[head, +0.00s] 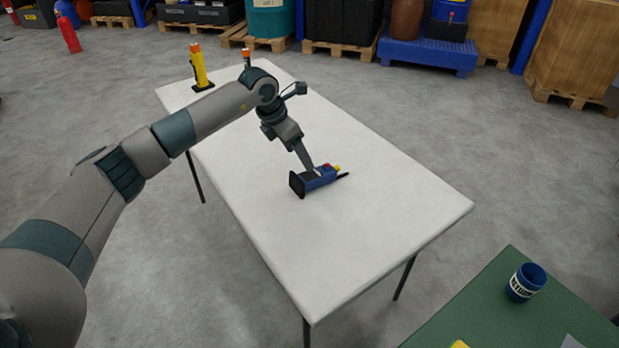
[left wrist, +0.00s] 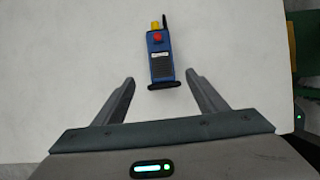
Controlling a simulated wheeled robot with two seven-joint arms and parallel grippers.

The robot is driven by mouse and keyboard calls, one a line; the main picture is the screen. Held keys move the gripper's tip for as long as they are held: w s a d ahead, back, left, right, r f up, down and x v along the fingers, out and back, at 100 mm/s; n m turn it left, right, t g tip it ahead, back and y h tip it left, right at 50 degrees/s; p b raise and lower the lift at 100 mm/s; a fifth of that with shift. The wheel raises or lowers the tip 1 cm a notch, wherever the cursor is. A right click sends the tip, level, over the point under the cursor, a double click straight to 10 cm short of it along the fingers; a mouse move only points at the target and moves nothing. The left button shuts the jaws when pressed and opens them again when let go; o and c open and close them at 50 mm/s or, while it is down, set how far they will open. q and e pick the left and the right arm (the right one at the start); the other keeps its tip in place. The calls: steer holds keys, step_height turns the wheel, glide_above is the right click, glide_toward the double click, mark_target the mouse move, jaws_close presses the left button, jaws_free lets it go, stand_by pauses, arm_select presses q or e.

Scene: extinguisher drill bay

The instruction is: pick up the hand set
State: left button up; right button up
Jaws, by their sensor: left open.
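The hand set (head: 318,179) is a blue radio with a black base, a red button, a yellow knob and a black antenna. It lies on the white table (head: 400,196). My left gripper (head: 311,168) is at the hand set in the head view, partly covering it. In the left wrist view the hand set (left wrist: 160,58) lies ahead, its black base nearest me. The open fingers of my left gripper (left wrist: 161,82) are on either side of the base end, with clear gaps. I cannot tell their height above the table. My right gripper is not in view.
A yellow device (head: 199,66) stands at the table's far left end, with an orange-topped item (head: 246,58) partly hidden behind my arm. A green table (head: 490,310) with a blue cup (head: 526,282) is at the lower right. The white table around the hand set is clear.

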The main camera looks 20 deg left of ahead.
mark_target(307, 176)
arm_select(q)
steer(key=x, duration=0.4)
steer(key=shift+f+p, duration=0.1)
steer(key=shift+p, duration=0.3)
steer(key=shift+w+d+f, duration=0.15)
steer(key=shift+d+f, duration=0.05)
steer(key=shift+f, duration=0.4)
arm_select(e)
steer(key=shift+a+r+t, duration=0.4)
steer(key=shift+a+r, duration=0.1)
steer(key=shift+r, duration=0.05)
arm_select(q)
steer(key=shift+f, duration=0.2)
steer(key=shift+f+p, duration=0.3)
steer(key=shift+p, duration=0.1)
steer(key=x, duration=0.1)
steer(key=p+x, duration=0.1)
steer(key=x, duration=0.2)
steer(key=shift+s+f, duration=0.2)
steer(key=shift+f, duration=0.05)
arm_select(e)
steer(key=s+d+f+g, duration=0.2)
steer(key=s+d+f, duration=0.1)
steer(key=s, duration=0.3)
